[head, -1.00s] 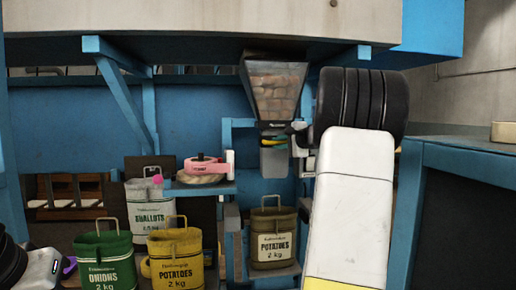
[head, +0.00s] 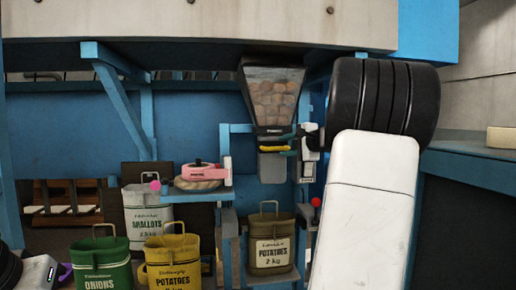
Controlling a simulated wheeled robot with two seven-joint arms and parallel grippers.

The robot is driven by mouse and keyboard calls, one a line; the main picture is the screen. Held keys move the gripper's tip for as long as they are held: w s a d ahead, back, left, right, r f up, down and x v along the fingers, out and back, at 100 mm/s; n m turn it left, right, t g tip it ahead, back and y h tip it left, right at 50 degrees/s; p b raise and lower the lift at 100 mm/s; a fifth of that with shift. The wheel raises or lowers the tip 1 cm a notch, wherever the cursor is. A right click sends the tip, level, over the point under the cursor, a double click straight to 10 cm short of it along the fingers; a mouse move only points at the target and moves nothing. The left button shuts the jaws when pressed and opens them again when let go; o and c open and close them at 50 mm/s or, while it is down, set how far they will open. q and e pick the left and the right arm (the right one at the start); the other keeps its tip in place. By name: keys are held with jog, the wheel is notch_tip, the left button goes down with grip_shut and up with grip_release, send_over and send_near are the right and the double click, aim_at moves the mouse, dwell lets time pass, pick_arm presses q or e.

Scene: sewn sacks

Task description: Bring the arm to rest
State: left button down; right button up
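My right gripper (head: 300,146) is beside the hopper's outlet, at the end of my white arm. Its fingers are small and partly merge with the green and yellow parts there, so I cannot tell its opening. My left gripper (head: 62,272) is at the lower left edge, mostly cut off, with a purple piece showing; its opening is unclear. The hopper (head: 272,97) holds brown potatoes behind a clear front. A brown potatoes sack (head: 270,252) stands upright below it, handle up.
A green onions sack (head: 102,268), a yellow potatoes sack (head: 173,268) and a grey shallots sack (head: 147,222) stand at the left. A pink tape-like roll (head: 200,172) lies on a blue shelf. A blue-edged table (head: 470,156) is at the right.

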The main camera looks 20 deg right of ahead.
jog(key=shift+v, duration=1.1)
jog(key=s+a+f+n+g+y, duration=0.1)
jog(key=s+a+f+n+g, duration=0.15)
jog(key=a, duration=0.45)
jog(key=s+a+f+n+g+y, duration=0.1)
jog(key=s+a+f+n, duration=0.2)
jog(key=a, duration=0.4)
jog(key=s+a+f+n+g+y, duration=0.1)
jog(key=s+a+f+n+g, duration=0.1)
jog(key=s+a, duration=0.4)
jog(key=s+a+f+n+g+h, duration=0.1)
jog(key=s+a+f+n, duration=0.3)
jog(key=s, duration=0.4)
jog(key=s+a+f+n+g+h, duration=0.2)
jog(key=s+a+f+n, duration=0.3)
jog(key=s+f, duration=0.3)
jog(key=shift+s+f+n+g, duration=0.35)
jog(key=shift+f+n+g, duration=0.1)
jog(key=shift+n, duration=0.1)
jog(key=shift+d, duration=0.1)
